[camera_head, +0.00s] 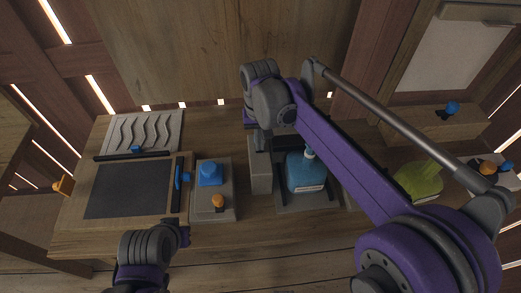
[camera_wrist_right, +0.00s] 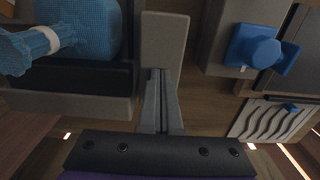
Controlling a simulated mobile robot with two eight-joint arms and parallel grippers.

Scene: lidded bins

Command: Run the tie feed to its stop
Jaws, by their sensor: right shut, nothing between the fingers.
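No part is labelled as the tie feed, so I cannot tell which one it is. A tall grey block (camera_head: 260,176) stands beside a blue bag-like body (camera_head: 306,172) in a dark holder. My right gripper (camera_head: 262,140) is shut and empty at the back end of this block. The right wrist view shows its fingers (camera_wrist_right: 160,100) together, pointing at the grey block (camera_wrist_right: 164,40); contact is unclear. The blue body (camera_wrist_right: 92,30) has a white-collared neck there. My left gripper (camera_head: 180,232) is low at the left board's front right corner, its fingers not clear.
A dark-panelled board (camera_head: 128,190) with a blue bar handle (camera_head: 178,174) lies left. A grey box carries a blue knob (camera_head: 210,173) and an orange knob (camera_head: 218,200). A wavy panel (camera_head: 145,130) is behind. A green bag (camera_head: 418,182) is right, beyond my right arm.

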